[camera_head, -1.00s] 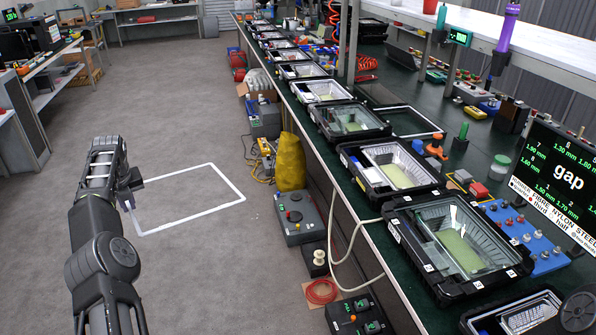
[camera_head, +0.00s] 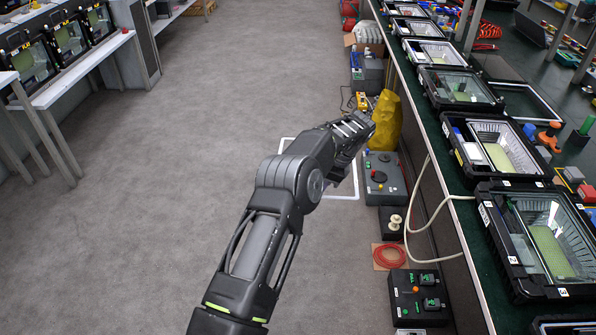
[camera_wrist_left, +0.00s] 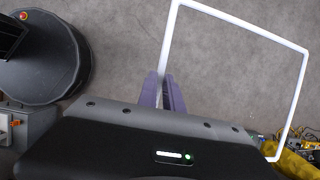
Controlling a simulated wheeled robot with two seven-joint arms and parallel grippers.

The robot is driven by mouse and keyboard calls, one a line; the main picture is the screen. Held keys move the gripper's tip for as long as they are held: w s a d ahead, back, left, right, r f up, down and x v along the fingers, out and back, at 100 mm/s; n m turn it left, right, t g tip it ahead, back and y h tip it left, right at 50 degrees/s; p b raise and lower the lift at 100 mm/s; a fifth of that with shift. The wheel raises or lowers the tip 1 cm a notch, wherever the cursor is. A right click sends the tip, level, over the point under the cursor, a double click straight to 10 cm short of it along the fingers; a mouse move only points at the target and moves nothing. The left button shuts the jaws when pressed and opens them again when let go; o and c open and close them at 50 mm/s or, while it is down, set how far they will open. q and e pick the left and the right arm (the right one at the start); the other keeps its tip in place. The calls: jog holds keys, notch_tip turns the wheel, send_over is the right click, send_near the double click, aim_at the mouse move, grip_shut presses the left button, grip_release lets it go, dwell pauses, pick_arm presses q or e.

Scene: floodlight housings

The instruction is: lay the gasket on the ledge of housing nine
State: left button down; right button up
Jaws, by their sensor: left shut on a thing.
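The gasket is a thin white rectangular frame (camera_wrist_left: 290,105). My left gripper (camera_wrist_left: 163,92) is shut on one side of it in the left wrist view, and the frame hangs out over the floor. In the head view the gasket (camera_head: 342,197) is mostly hidden behind my left arm. Black floodlight housings stand in a row on the green bench at the right. A near one (camera_head: 545,240) and the one behind it (camera_head: 495,150) have ribbed silvery insides and pale green panels. I cannot tell which is housing nine. My right gripper is not in view.
Below the bench edge stand a yellow sack (camera_head: 386,120), grey control boxes (camera_head: 382,180), a red cable coil (camera_head: 389,256) and a black switch box (camera_head: 420,295). A pale hose (camera_head: 432,215) hangs at the bench side.

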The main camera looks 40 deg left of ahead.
pick_arm(q)
jog(key=s+d+f+n+g+h, duration=0.1)
jog(key=s+d+f+n+h, duration=0.1)
jog(key=s+d+n, duration=0.4)
jog(key=s+d+f+n+g+h, duration=0.1)
jog(key=s+d+n, duration=0.5)
jog(key=d, duration=0.7)
jog(key=shift+s+f+h, duration=0.5)
jog(key=shift+s+f, duration=0.15)
jog(key=shift+f, duration=0.05)
